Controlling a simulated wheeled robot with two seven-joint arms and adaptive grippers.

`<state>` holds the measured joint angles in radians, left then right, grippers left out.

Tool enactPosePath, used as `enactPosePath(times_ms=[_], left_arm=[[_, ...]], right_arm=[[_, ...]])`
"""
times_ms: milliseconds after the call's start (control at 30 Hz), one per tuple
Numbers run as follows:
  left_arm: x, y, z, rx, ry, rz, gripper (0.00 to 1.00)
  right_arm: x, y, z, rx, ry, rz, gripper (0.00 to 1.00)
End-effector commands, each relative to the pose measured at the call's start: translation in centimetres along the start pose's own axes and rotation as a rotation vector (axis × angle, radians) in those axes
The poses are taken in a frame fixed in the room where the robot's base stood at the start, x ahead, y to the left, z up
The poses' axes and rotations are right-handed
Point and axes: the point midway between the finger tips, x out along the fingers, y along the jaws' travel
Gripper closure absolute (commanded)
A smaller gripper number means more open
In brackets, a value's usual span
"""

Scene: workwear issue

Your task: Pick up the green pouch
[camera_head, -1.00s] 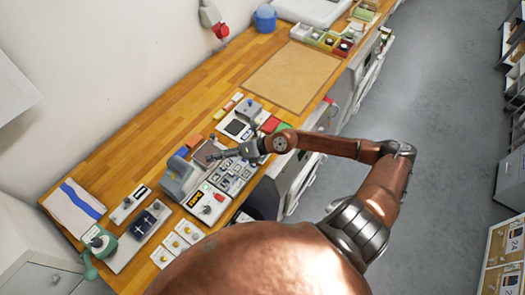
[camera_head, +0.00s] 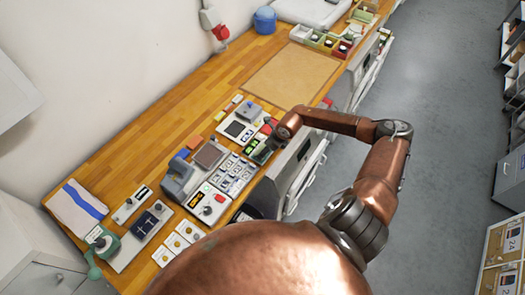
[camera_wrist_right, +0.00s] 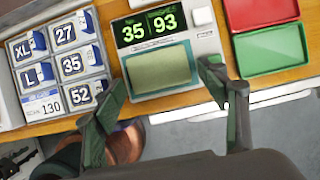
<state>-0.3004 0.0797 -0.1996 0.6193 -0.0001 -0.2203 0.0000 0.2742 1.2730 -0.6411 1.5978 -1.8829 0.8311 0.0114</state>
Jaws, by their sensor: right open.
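My right gripper (camera_wrist_right: 160,86) is open and empty. Its fingers straddle the near side of the piece, one to the left and one to the right, and whether they touch it I cannot tell. In the head view my right gripper (camera_head: 264,145) is over the bench's front edge, and the piece is too small and covered to make out there. My left gripper is out of view.
A red tray (camera_wrist_right: 262,12) and a green tray (camera_wrist_right: 272,50) lie right of the unit in the wrist view. Boxes with size labels (camera_wrist_right: 68,64) stand left of it. A brown mat (camera_head: 292,78) lies bare farther along the bench.

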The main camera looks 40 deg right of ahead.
Motion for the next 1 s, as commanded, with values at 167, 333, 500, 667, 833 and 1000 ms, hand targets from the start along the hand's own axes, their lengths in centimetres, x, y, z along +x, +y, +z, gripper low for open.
enactPosePath(times_ms=[167,333,500,667,833,1000], left_arm=[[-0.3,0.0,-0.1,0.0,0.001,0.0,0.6],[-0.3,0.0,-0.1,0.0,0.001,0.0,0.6],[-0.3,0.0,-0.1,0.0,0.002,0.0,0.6],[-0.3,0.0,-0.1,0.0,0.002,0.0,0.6],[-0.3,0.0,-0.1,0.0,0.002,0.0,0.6],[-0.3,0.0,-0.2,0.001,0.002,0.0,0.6]], right_arm=[[1.4,0.1,0.2,0.0,-0.003,0.002,0.33],[1.6,0.1,0.1,-0.001,-0.003,0.001,0.33],[1.6,0.1,0.1,0.0,-0.002,0.001,0.42],[1.6,0.1,0.1,0.0,-0.002,0.001,0.53],[1.6,0.1,0.1,0.0,-0.002,0.001,0.64],[1.5,0.1,0.1,0.0,-0.002,0.001,0.7]])
